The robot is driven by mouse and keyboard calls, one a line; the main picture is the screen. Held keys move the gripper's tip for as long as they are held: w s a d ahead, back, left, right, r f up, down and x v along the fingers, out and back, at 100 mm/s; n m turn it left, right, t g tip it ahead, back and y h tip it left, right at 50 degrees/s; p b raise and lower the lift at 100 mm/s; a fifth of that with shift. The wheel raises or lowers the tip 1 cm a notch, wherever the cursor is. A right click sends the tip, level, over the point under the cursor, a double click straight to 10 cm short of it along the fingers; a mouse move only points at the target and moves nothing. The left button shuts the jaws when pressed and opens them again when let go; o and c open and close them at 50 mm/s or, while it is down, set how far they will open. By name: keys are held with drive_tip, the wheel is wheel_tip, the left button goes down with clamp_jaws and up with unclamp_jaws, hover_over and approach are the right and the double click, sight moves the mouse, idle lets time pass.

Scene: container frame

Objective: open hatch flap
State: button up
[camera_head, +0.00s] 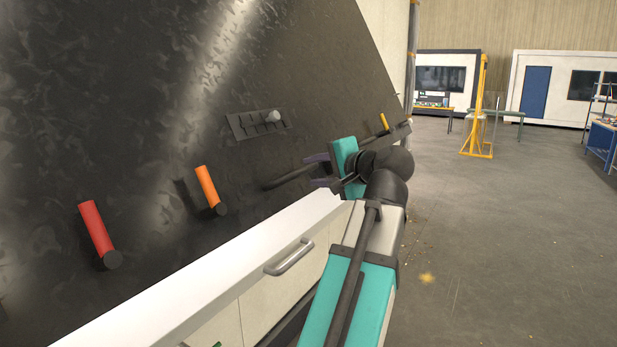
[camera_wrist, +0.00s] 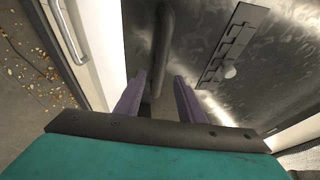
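My gripper (camera_head: 318,170) is at a dark, bent bar handle (camera_head: 287,178) on a large dark metal panel (camera_head: 130,120). In the wrist view its two purple fingers (camera_wrist: 160,80) are open, and the bar (camera_wrist: 165,40) lies between them with a gap on either side. I see no finger clearly touching the bar. A cream front (camera_head: 270,305) with a silver handle (camera_head: 290,257) is below the white ledge; it appears closed. I cannot tell for certain which part is the hatch flap.
A red lever (camera_head: 96,228) and an orange lever (camera_head: 208,186) stick out of the dark panel. A slotted plate with a white knob (camera_head: 273,116) is above the bar. The white ledge (camera_head: 215,275) runs below. Open floor (camera_head: 500,220) lies to the right.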

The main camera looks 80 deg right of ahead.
drive_tip(key=b+v, duration=0.1)
drive_tip(key=v, duration=0.5)
drive_tip(key=shift+s, duration=0.2)
idle(0.6)
